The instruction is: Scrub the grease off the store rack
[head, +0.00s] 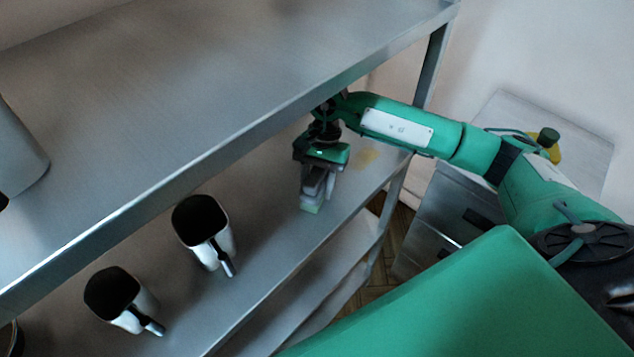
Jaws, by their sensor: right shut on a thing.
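The store rack (190,75) is a grey metal unit with several shelves, filling the left and middle of the head view. My right gripper (316,182) reaches in between the top shelf and the one below, at the rack's right end. It is shut on a small block with a pale green edge, likely a scrubbing sponge (311,208), at the middle shelf's surface; whether it touches cannot be told. A yellowish grease patch (366,158) shows on the middle shelf just right of the gripper. My left gripper is not in view.
Two dark-mouthed pitchers with handles, one (205,232) nearer the gripper and one (122,300) farther left, stand on the middle shelf. A grey cylinder (18,150) stands on the top shelf. A metal cabinet (440,215) stands right.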

